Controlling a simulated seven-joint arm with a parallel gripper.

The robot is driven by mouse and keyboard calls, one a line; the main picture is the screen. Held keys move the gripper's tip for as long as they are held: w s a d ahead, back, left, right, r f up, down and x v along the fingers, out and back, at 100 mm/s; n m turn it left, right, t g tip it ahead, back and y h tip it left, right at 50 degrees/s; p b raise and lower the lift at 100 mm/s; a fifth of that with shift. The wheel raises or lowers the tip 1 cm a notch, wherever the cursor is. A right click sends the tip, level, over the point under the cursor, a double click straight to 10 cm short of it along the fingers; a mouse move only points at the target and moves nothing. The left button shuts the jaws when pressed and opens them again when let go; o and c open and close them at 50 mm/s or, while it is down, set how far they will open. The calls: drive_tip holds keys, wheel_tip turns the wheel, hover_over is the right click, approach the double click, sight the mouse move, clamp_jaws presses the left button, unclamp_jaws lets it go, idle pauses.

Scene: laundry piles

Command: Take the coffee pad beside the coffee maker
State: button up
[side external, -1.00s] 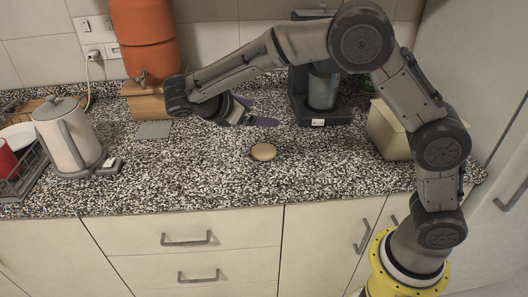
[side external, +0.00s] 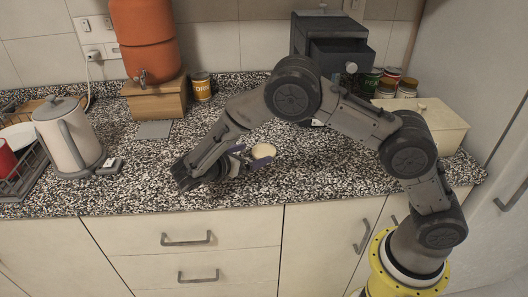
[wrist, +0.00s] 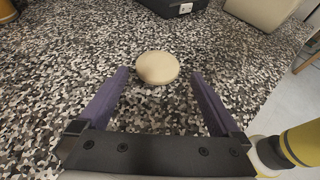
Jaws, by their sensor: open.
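The coffee pad (side external: 263,151) is a small round beige disc lying flat on the speckled counter. In the wrist view the pad (wrist: 157,68) lies just beyond the fingertips, roughly centred between them. My gripper (side external: 252,163) is low over the counter, open and empty, with its purple fingers pointing toward the pad. In the wrist view the open gripper (wrist: 160,76) shows one finger on each side of the gap. The coffee maker (side external: 328,50) stands at the back right, its lower part hidden by my arm.
A white kettle (side external: 66,140) and a dish rack (side external: 22,180) stand at the left. A terracotta water filter (side external: 145,40) on a wooden stand and a corn can (side external: 202,87) are behind. A beige box (side external: 430,125) and several cans stand at the right. The counter around the pad is clear.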

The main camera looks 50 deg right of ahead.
sight(263, 150)
drive_tip(key=shift+x, duration=2.75)
drive_tip(key=shift+w, duration=0.1)
drive_tip(key=c, duration=1.1)
